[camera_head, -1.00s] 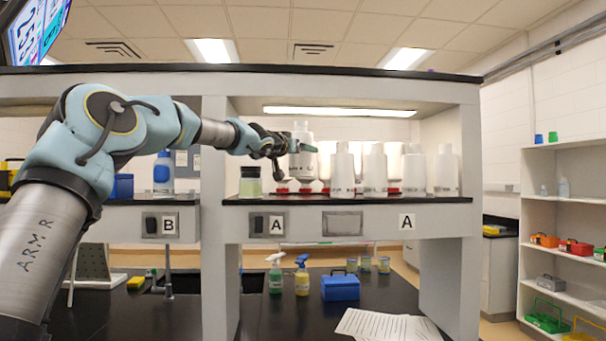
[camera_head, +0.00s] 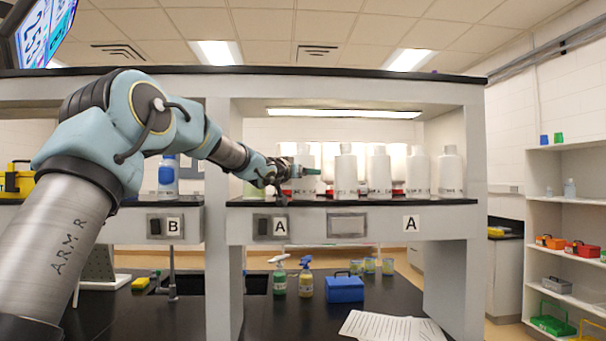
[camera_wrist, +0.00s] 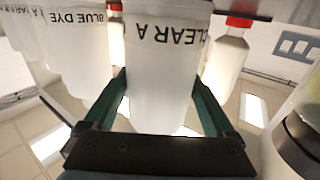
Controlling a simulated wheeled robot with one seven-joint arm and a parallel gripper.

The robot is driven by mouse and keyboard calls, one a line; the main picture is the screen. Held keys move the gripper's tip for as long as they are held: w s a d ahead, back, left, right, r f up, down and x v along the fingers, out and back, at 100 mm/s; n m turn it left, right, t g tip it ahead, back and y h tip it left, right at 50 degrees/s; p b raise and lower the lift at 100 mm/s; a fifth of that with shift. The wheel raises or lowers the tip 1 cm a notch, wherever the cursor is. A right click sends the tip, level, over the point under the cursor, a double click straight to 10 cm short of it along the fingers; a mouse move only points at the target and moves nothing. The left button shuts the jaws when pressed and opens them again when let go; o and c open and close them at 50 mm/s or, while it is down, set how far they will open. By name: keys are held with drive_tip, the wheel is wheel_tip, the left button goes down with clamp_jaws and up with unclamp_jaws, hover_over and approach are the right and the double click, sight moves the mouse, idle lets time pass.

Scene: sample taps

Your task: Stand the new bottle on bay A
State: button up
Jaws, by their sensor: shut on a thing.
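My gripper (camera_head: 290,174) is shut on a white bottle (camera_head: 303,160) marked CLEAR A, at the left part of the shelf above the A labels. In the wrist view, which is upside down, the green fingers (camera_wrist: 157,98) clasp the sides of this bottle (camera_wrist: 165,70). The bottle looks upright. Its base is near the shelf top (camera_head: 400,201); I cannot tell whether it touches. Bay A is marked by a label on the left switch panel (camera_head: 280,228) and another at the right (camera_head: 411,223).
More white bottles, such as one at the front (camera_head: 346,175), stand close on the right. A red-capped bottle (camera_wrist: 228,58) hangs cap-down behind. A greenish jar (camera_head: 250,189) is just left of my gripper. A post (camera_head: 217,150) divides bays A and B.

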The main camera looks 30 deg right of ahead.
drive_tip(key=o, duration=1.5)
drive_tip(key=b+v, duration=0.3)
drive_tip(key=v, duration=0.9)
drive_tip(key=shift+b, duration=0.35)
drive_tip(key=shift+f, duration=0.1)
